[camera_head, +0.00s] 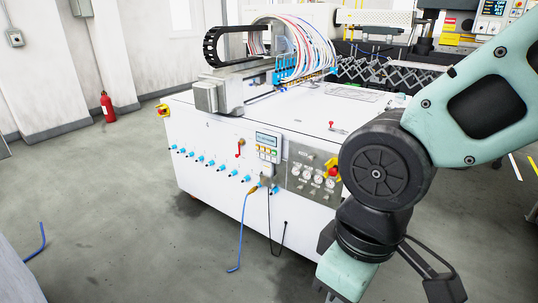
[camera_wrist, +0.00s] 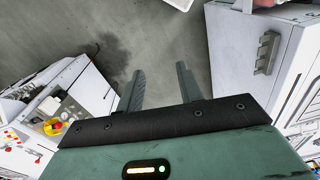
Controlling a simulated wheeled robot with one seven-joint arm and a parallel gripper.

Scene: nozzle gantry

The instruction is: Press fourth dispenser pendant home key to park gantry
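A pendant with a small screen and rows of keys (camera_head: 268,147) is mounted on the front of the white dispenser cabinet (camera_head: 215,165), in the middle of the head view. Its single keys are too small to tell apart. The gantry (camera_head: 228,88) stands on the cabinet's top, with a black cable chain and many coloured tubes. My gripper (camera_wrist: 160,88) points down at bare floor in the wrist view, its two fingers apart with nothing between them. It is to the right of the pendant and away from it. Its fingertips are out of the head view.
A gauge panel (camera_head: 312,178) with a red-and-yellow switch is right of the pendant, partly behind my arm. Blue fittings line the cabinet front, and a blue hose (camera_head: 242,230) hangs to the floor. Another white cabinet (camera_wrist: 262,50) is right in the wrist view. Floor in front is clear.

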